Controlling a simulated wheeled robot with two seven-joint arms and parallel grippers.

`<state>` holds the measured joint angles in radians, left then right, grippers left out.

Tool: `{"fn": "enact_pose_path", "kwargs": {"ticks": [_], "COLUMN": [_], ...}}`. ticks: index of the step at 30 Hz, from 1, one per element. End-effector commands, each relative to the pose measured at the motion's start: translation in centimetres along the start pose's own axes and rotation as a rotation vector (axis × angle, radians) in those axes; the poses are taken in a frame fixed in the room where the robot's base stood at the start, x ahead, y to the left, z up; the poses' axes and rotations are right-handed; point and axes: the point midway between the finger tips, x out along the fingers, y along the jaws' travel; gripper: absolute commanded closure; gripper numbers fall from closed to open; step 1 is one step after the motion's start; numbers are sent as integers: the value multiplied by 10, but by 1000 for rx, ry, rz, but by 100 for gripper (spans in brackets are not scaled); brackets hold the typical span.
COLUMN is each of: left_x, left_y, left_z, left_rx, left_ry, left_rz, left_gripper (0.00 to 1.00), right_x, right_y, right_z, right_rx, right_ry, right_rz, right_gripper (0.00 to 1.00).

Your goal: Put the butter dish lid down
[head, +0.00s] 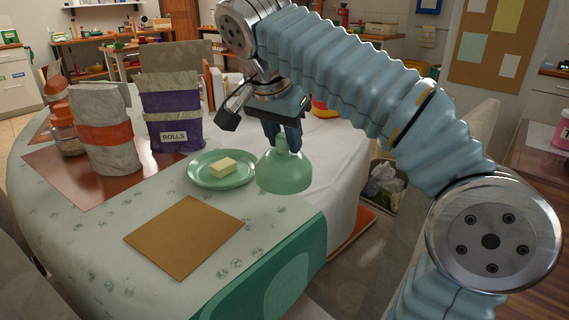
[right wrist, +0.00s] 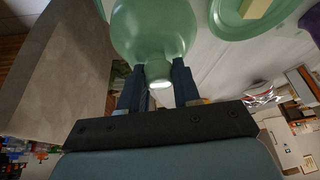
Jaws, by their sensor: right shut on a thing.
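The green butter dish lid (head: 284,173) is a dome with a knob on top, upright at the right edge of the table. My right gripper (head: 283,143) is shut on its knob from above. In the right wrist view the lid (right wrist: 153,30) shows with its knob between the two fingers (right wrist: 158,82). I cannot tell whether the lid's rim touches the table. The green butter dish (head: 196,177) lies just left of the lid, with a pale yellow block of butter (head: 224,168) on it. The dish also shows in the right wrist view (right wrist: 226,24). My left gripper is not in view.
A brown square mat (head: 185,237) lies in front of the dish. A purple rolls bag (head: 172,112), a grey and orange bag (head: 104,130) and a jar (head: 64,130) stand at the left back. The white cloth (head: 335,150) right of the lid is bare.

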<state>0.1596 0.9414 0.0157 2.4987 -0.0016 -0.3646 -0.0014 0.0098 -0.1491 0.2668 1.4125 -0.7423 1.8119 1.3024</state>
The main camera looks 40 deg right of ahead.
Motion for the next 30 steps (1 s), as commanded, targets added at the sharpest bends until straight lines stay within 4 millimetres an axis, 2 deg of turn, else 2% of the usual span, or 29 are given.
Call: {"fn": "enact_pose_path", "kwargs": {"ticks": [3, 6, 9, 12, 24, 25, 29, 30], "left_x": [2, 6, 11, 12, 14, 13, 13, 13], "left_y": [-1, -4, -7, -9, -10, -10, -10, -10], "left_z": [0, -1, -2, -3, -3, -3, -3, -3], "left_rx": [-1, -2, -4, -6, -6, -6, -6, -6], "left_ry": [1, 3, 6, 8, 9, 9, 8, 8], "left_rz": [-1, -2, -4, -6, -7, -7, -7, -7], "left_gripper": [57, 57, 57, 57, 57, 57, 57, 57], "right_x": [10, 29, 46, 54, 59, 58, 58, 58], "right_y": [-2, -7, -6, -6, -6, -6, -6, -6], "right_z": [-2, -5, 2, 6, 8, 8, 8, 8], "right_rx": [1, 1, -1, -1, 1, 1, 0, 0], "right_ry": [0, -1, 0, 0, 0, 0, 0, -1], "right_rz": [1, 3, 2, 1, 0, 0, 1, 1], "right_gripper": [100, 100, 100, 100, 100, 64, 44, 43]}}
